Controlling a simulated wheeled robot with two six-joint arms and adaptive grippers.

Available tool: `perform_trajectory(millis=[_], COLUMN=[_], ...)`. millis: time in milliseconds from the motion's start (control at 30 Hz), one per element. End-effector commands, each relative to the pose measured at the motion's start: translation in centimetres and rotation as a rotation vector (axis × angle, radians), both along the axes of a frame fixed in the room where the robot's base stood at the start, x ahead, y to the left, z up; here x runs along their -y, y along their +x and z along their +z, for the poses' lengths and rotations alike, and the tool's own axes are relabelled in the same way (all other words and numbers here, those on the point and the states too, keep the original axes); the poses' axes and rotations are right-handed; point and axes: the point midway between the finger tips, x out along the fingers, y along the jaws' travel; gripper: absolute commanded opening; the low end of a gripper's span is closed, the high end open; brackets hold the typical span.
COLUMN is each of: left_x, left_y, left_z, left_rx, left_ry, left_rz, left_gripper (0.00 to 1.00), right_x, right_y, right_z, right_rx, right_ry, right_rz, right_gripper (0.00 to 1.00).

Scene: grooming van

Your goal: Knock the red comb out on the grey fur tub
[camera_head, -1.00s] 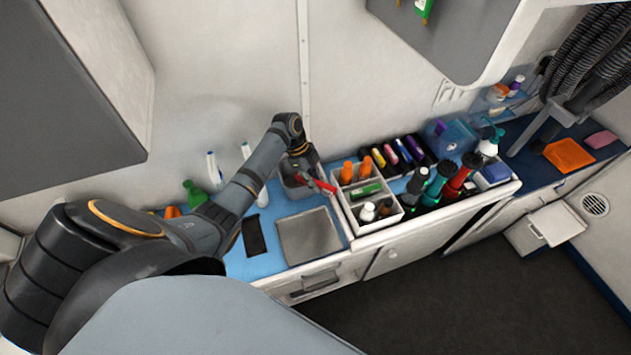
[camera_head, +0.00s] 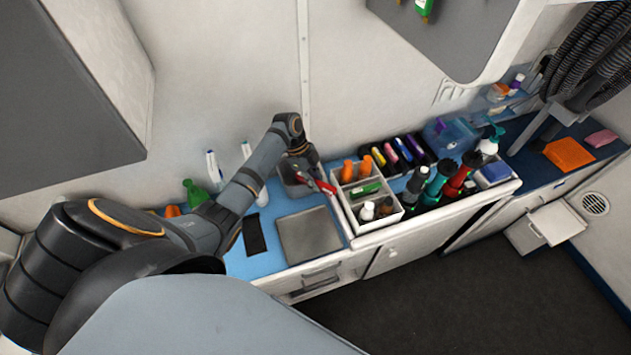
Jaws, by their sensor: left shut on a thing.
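The red comb (camera_head: 326,187) is in my left gripper (camera_head: 312,181), which is shut on it. The comb is tilted, with its red end toward the lower right. The grey fur tub (camera_head: 290,183) stands on the blue counter against the wall, right under and behind the gripper. The comb overlaps the tub's right side in the camera_head view; I cannot tell whether it touches the rim. My left arm hides part of the tub. My right gripper is not in view.
A white divided caddy (camera_head: 357,222) with bottles stands close to the right of the comb. A grey square tray (camera_head: 310,236) lies in front of the tub. A black flat item (camera_head: 254,235) lies left of the tray. White bottles and a green bottle (camera_head: 194,192) stand at the left.

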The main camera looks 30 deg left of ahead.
Motion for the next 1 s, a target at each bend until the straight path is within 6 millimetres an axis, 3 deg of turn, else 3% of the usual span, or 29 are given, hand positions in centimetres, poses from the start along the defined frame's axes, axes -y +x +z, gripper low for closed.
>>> perform_trajectory(millis=[167, 1000], left_x=[0.0, 0.0], left_y=[-0.1, 0.0], left_z=[0.1, 6.0], left_rx=[-0.003, -0.001], left_ry=[-0.001, 0.000], left_rz=[0.000, 0.001], left_gripper=[0.00, 0.00], right_x=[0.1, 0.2], right_y=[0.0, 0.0], right_z=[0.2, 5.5], right_rx=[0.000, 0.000], right_ry=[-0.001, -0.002], right_rz=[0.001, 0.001], right_gripper=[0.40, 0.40])
